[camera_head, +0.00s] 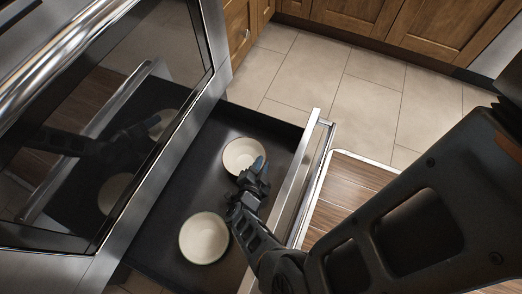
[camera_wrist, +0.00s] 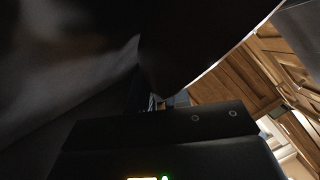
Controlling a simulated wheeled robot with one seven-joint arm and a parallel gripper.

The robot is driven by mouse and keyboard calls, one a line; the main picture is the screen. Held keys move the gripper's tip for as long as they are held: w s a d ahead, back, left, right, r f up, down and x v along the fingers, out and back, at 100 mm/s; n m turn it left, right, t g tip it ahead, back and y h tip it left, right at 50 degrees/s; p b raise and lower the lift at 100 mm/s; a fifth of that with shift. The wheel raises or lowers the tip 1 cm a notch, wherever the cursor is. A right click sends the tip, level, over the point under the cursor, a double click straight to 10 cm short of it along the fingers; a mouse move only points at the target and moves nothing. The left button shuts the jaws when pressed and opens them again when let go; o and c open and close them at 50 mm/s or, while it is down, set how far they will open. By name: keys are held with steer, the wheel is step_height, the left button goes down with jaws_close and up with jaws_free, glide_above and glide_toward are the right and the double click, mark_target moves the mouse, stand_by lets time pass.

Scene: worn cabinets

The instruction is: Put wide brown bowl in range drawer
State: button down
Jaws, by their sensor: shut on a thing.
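The range drawer (camera_head: 275,215) is pulled open below the oven door. Two pale cream, round bowls show inside its outline. The far bowl (camera_head: 240,153) is at my gripper (camera_head: 256,170), which is shut on its near right rim. Whether this bowl touches the drawer floor I cannot tell. The near bowl (camera_head: 204,238) sits apart in the drawer, left of my gripper. Neither bowl looks clearly brown here. In the wrist view a large dark curved surface, likely the held bowl (camera_wrist: 200,40), fills the top, and the fingertips are mostly hidden.
The oven door (camera_head: 100,120) with dark glass stands left of the drawer and mirrors the bowls and arm. Wooden cabinets (camera_head: 360,20) line the back. The tiled floor (camera_head: 330,85) between is clear. A wood-topped surface (camera_head: 345,190) lies right of the drawer front.

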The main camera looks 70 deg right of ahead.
steer(key=c, duration=1)
jaws_free()
